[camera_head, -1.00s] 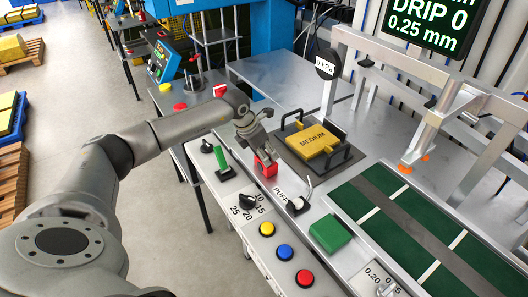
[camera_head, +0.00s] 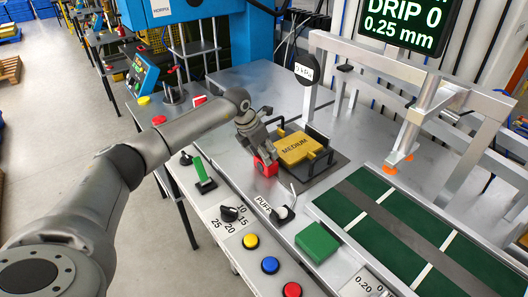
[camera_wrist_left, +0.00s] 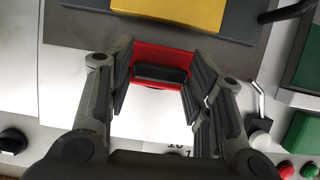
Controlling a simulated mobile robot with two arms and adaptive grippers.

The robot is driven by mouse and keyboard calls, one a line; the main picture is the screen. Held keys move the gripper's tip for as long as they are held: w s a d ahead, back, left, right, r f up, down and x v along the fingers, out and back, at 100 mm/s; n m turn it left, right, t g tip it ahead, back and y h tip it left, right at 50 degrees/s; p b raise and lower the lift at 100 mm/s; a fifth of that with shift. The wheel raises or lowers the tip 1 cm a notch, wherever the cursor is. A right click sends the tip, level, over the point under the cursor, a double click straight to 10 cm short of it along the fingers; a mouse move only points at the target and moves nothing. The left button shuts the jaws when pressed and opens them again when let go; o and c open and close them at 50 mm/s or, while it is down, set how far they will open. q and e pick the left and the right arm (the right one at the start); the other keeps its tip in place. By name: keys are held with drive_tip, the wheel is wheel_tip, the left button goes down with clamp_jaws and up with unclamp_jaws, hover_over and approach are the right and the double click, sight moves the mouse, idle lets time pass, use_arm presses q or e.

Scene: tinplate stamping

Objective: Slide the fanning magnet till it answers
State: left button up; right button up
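The fanning magnet seems to be the red block (camera_head: 265,166) with a black grip, standing on the grey bench beside the sheet stack. My left gripper (camera_head: 260,155) is down over it. In the left wrist view its fingers lie against both ends of the black grip (camera_wrist_left: 161,73), with the red body (camera_wrist_left: 160,52) beyond. The yellow stack marked MEDIUM (camera_head: 297,148) rests on a dark plate (camera_head: 318,172) between black bars. The red block is close to the plate's near left edge; contact is unclear. My right gripper is out of view.
A dial (camera_head: 229,213), a PUFF lever (camera_head: 282,213), a green block (camera_head: 317,242) and coloured buttons (camera_head: 270,265) line the near bench. A round kPa gauge (camera_head: 305,70) stands behind the stack. The screen (camera_head: 405,22) reads DRIP 0, 0.25 mm. Green belt lies right.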

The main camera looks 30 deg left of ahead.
use_arm(q)
drive_tip(key=shift+o, duration=1.5)
drive_tip(key=shift+w, duration=0.1)
drive_tip(key=shift+r, duration=0.2)
drive_tip(key=v, duration=1.1)
drive_tip(key=shift+r, duration=0.25)
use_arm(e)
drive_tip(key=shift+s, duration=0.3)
use_arm(q)
drive_tip(key=shift+c, duration=0.5)
